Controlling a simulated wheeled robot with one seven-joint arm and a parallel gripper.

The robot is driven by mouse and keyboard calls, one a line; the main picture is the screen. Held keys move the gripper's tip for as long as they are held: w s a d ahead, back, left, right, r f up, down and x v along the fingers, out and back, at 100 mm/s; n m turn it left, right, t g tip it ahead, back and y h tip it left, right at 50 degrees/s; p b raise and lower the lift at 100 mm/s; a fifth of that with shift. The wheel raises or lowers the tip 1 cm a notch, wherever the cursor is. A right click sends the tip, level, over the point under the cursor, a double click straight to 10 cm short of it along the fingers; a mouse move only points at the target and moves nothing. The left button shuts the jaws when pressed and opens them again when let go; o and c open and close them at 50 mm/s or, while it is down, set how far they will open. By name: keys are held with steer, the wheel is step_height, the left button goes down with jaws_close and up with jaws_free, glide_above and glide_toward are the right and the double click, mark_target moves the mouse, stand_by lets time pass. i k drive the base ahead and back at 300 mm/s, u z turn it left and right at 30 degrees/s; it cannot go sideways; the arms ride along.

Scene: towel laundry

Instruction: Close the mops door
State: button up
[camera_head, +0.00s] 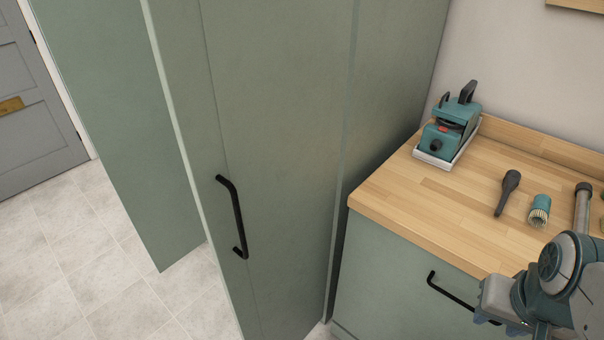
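A tall green cabinet door (275,130) with a black bar handle (237,215) stands in the middle of the head view. Another tall green panel (105,120) stands to its left, reaching down to the floor. I cannot tell whether that panel is a second door or a cabinet side, and no mops show. A pale vertical edge (343,150) runs along the right side of the handled door. How far the door stands open is unclear. My gripper (497,318) is at the lower right, in front of the counter and well apart from the handle. Its fingers are not clear.
A wooden counter (400,196) over a green drawer front (385,280) is on the right. It holds a teal appliance (450,130), a dark tool (508,192) and a teal brush (540,210). Tiled floor (65,250) is clear at left, near a grey door (35,110).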

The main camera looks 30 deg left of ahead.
mark_target(255, 91)
steer(key=u, duration=1.65)
steer(key=i, duration=0.3)
steer(key=z, duration=2.1)
steer(key=k, duration=0.7)
steer(key=u, duration=1.2)
